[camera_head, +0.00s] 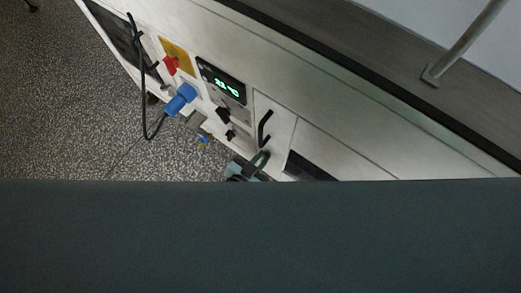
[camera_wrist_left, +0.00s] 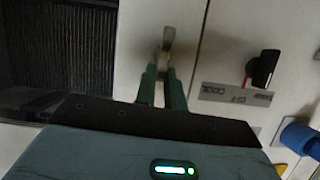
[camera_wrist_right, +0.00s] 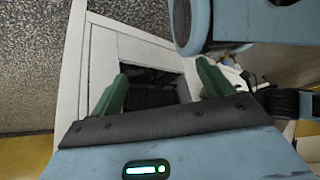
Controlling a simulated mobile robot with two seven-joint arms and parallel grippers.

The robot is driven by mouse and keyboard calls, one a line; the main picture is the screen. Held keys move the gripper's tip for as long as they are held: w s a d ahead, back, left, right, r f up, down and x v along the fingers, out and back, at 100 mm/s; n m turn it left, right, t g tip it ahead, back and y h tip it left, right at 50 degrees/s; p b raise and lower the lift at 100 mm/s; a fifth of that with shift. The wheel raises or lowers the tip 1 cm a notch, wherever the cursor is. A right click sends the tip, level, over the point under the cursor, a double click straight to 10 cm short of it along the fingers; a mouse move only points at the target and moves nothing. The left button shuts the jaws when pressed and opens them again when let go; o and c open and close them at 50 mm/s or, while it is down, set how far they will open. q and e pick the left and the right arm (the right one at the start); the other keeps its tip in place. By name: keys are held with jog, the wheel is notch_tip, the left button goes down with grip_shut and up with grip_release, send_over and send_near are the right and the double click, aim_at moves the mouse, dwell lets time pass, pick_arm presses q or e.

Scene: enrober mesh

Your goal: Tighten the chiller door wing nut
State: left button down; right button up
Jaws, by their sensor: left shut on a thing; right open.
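The wing nut (camera_wrist_left: 167,42) is a small metallic piece on the pale machine panel in the left wrist view. My left gripper (camera_wrist_left: 165,76) is shut on it, with a green finger on each side and the wing's upper end showing beyond the tips. In the head view my left gripper (camera_head: 262,160) is at the lower edge of the chiller door (camera_head: 275,117), below its black handle; the nut cannot be made out there. My right gripper (camera_wrist_right: 160,82) is open and empty, its green fingers wide apart in front of a dark opening in a white panel.
The machine front carries a green-lit temperature display (camera_head: 222,83), a red switch (camera_head: 171,65) and a blue plug (camera_head: 181,100) with a black cable looping over the floor side. A labelled black knob (camera_wrist_left: 264,68) is right of my left fingers. Speckled floor (camera_head: 70,110) is open at left.

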pick_arm(q)
jog(key=m+p, duration=0.1)
jog(key=d+m+t+y+p, duration=0.1)
jog(key=shift+s+m+y, duration=0.3)
jog(key=shift+s, duration=0.05)
jog(key=shift+s+d+f+m+t+y+p, duration=0.1)
jog(key=shift+s+f+m+t+y+p, duration=0.15)
jog(key=shift+m, duration=0.65)
jog(key=shift+t, duration=0.25)
jog(key=c, duration=1.5)
grip_release()
jog(key=shift+w, duration=0.1)
